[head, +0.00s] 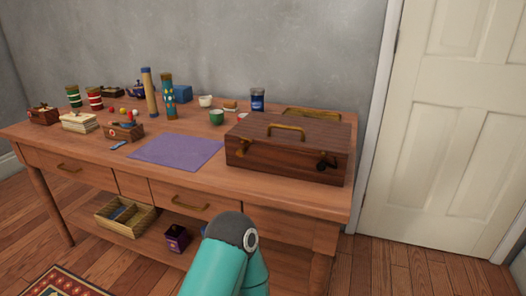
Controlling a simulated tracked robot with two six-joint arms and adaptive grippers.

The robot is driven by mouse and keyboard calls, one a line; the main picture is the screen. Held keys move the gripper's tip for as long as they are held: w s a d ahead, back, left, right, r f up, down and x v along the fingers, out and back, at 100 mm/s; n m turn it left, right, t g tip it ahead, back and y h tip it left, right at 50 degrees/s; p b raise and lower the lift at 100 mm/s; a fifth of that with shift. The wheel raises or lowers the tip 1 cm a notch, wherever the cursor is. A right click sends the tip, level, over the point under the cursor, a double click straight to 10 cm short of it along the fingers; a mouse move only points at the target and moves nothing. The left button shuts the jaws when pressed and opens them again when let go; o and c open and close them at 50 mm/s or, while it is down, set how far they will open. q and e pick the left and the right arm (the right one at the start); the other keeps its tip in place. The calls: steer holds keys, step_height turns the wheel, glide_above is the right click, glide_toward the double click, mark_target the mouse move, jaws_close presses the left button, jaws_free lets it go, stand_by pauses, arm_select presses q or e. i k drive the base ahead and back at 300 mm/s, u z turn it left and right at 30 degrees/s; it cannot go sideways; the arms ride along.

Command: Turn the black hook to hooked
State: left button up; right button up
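A small black hook (322,166) shows on the front right of a dark wooden box (262,152) with a brass handle on its lid. The lid looks closed. The hook is too small and dark to tell whether it is hooked or hanging free. The box stands near the right end of the wooden table. Neither gripper is in view. Only a teal link of one of my arms, with a dark rounded joint, shows at the bottom middle, in front of the table and below the box.
A purple mat (178,150) lies left of the box. A green cup (216,117) and a blue jar (257,100) stand behind. Tall tubes, striped cans and small boxes fill the table's left and back. A wooden crate (125,215) sits on the lower shelf.

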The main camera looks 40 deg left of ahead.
mark_target(321, 167)
steer(key=k, duration=1.8)
steer(key=u, duration=0.6)
steer(key=i, duration=1.05)
steer(key=u, duration=0.05)
